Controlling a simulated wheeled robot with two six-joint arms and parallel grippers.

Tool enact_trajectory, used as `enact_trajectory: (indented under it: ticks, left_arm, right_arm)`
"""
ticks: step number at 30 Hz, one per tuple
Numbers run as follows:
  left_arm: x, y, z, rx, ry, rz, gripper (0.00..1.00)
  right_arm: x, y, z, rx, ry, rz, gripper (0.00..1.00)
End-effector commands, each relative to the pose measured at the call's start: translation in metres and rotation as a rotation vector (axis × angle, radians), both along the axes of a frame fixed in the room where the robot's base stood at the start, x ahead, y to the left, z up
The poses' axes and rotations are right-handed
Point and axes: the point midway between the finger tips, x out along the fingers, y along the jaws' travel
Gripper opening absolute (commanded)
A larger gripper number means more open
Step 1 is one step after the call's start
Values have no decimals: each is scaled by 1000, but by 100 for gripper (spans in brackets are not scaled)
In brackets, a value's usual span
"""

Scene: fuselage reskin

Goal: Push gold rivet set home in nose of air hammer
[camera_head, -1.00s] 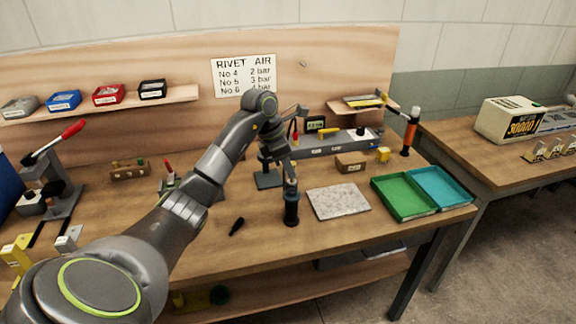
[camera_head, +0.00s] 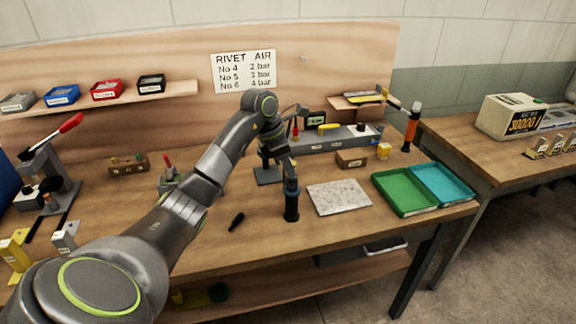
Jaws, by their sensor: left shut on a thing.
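My left gripper (camera_head: 291,187) points straight down at the top of a black upright cylinder (camera_head: 291,207) on the bench, which looks like the air hammer standing nose up. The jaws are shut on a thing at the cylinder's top. The gold rivet set cannot be made out; the fingers hide that spot, so I cannot tell how deep it sits in the nose. A small wooden rack (camera_head: 128,166) with gold and dark pieces stands at the back left. My right gripper is not in view.
A speckled plate (camera_head: 339,197) lies right of the cylinder, then a green tray (camera_head: 404,191) and a blue tray (camera_head: 442,184). A small black piece (camera_head: 236,221) lies to its left. A brown box (camera_head: 351,159) and orange-black tool (camera_head: 411,131) stand behind. The bench front is clear.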

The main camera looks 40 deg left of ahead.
Motion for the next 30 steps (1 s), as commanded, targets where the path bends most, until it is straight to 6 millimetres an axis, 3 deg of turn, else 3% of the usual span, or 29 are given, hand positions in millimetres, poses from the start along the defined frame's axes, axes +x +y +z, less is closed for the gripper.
enact_trajectory:
  ticks: [8,9,14,23,30]
  left_arm:
    - [-1,0,-4,-2,7,0,0]
    - [-1,0,-4,-2,7,0,25]
    - [-1,0,-3,-2,6,0,46]
    - [-1,0,-1,0,4,0,46]
    - [-4,4,14,0,3,0,46]
  right_arm:
    - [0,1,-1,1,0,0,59]
    - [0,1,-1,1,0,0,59]
    - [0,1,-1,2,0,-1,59]
    - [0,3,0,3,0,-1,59]
    - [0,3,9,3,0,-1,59]
